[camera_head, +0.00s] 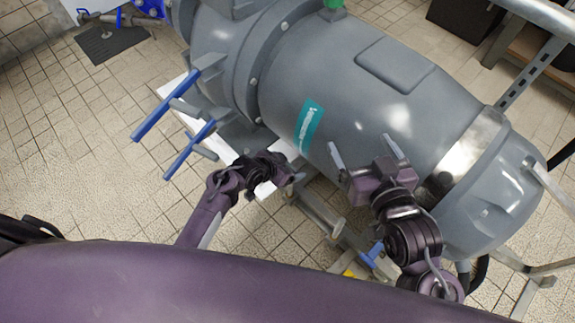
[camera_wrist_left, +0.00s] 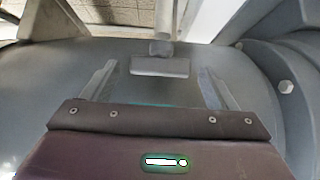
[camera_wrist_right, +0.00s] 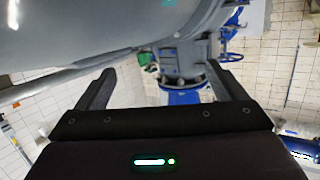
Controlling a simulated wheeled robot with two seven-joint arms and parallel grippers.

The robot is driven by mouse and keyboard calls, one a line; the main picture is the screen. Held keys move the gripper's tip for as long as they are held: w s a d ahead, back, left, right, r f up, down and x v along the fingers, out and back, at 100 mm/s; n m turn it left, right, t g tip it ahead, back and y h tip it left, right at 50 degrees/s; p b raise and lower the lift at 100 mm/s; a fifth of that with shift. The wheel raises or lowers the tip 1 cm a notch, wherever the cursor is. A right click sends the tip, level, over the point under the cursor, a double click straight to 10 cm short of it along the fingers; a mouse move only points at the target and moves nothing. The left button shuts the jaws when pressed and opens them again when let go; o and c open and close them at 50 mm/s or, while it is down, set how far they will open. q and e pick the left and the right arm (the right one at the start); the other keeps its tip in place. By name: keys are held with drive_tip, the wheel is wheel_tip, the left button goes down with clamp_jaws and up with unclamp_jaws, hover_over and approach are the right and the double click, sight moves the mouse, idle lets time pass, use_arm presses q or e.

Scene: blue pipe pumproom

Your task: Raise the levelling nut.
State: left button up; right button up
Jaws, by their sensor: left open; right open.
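I cannot identify the levelling nut with certainty in any view. In the left wrist view, a pale grey flat piece (camera_wrist_left: 160,67) with a round stub and rod behind it lies ahead, between the fingers' lines. My left gripper (camera_wrist_left: 155,82) is open around empty space in that view. In the head view it is low beside the big grey motor (camera_head: 325,90), its fingers mostly hidden. My right gripper (camera_head: 366,152) is open and empty in front of the motor's side, fingers pointing up the picture. It also shows open in the right wrist view (camera_wrist_right: 165,85).
Blue pipework (camera_wrist_right: 185,95) shows beyond my right fingers. Tiled floor (camera_head: 60,150) is clear at left.

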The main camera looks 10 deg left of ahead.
drive_tip(key=shift+r, duration=0.2)
use_arm(q)
drive_tip(key=shift+c, duration=0.3)
